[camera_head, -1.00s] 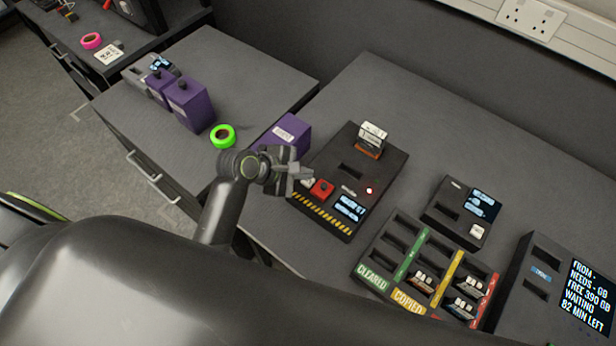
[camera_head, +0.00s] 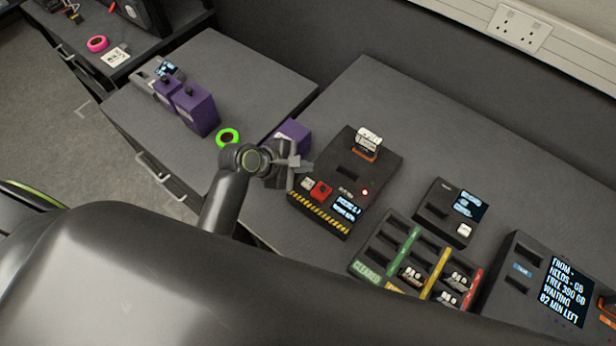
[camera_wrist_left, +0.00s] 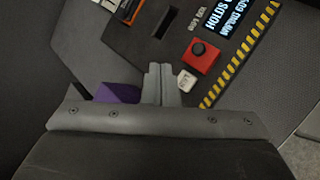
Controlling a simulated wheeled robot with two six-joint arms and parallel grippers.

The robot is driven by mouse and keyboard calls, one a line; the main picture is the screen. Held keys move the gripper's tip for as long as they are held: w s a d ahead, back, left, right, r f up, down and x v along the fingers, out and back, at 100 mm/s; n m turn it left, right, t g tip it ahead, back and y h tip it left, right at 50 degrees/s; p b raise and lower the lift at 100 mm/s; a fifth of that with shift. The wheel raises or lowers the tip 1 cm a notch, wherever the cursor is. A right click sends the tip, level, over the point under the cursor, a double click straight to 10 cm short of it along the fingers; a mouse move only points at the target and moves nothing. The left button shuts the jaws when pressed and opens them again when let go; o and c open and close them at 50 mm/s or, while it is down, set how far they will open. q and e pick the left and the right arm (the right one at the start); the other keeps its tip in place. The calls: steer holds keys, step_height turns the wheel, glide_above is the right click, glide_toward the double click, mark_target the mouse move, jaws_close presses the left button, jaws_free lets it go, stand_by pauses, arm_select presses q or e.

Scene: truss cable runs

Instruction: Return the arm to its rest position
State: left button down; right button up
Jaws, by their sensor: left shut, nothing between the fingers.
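My left arm comes in from the lower left in the head view. Its gripper (camera_head: 296,164) is shut and empty, just left of the black device with the red button (camera_head: 322,189). In the left wrist view the closed fingers (camera_wrist_left: 160,84) stand beside a small white button (camera_wrist_left: 187,81) and the red button (camera_wrist_left: 202,54). I cannot tell whether they touch anything. The black device (camera_head: 379,150) has a striped front edge, a lit screen and a white-and-orange cartridge (camera_head: 367,144) standing in its far slot. My right gripper is not in view.
A purple box (camera_head: 293,134) stands right behind the left gripper. A green tape roll (camera_head: 228,138) and purple blocks (camera_head: 196,109) are on the left table. A sorting tray (camera_head: 367,272), a small device (camera_head: 446,211) and a larger screen unit (camera_head: 520,272) stand to the right.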

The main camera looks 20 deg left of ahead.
arm_select(q)
steer(key=shift+f, duration=0.1)
stand_by(0.6)
steer(key=s+a+r+m+g+y, duration=0.15)
steer(key=s+a+m+y, duration=0.25)
steer(key=s+a+m, duration=0.6)
steer(key=s+a+r+m+g+y, duration=0.15)
steer(key=s+a+m+y, duration=0.4)
steer(key=s, duration=0.65)
step_height(320, 180, down, 29)
steer(key=a+m+g+h+b, duration=0.1)
steer(key=a+m+h+b, duration=0.1)
steer(key=b, duration=0.3)
steer(key=s+f+b, duration=0.2)
steer(key=s+f, duration=0.6)
steer(key=f, duration=0.2)
steer(key=s+d+f+g+b, duration=0.1)
steer(key=s+f+b, duration=0.2)
steer(key=s+f, duration=0.4)
steer(key=shift+s+d+f, duration=0.2)
steer(key=shift+s+f, duration=0.2)
steer(key=shift+f, duration=1.65)
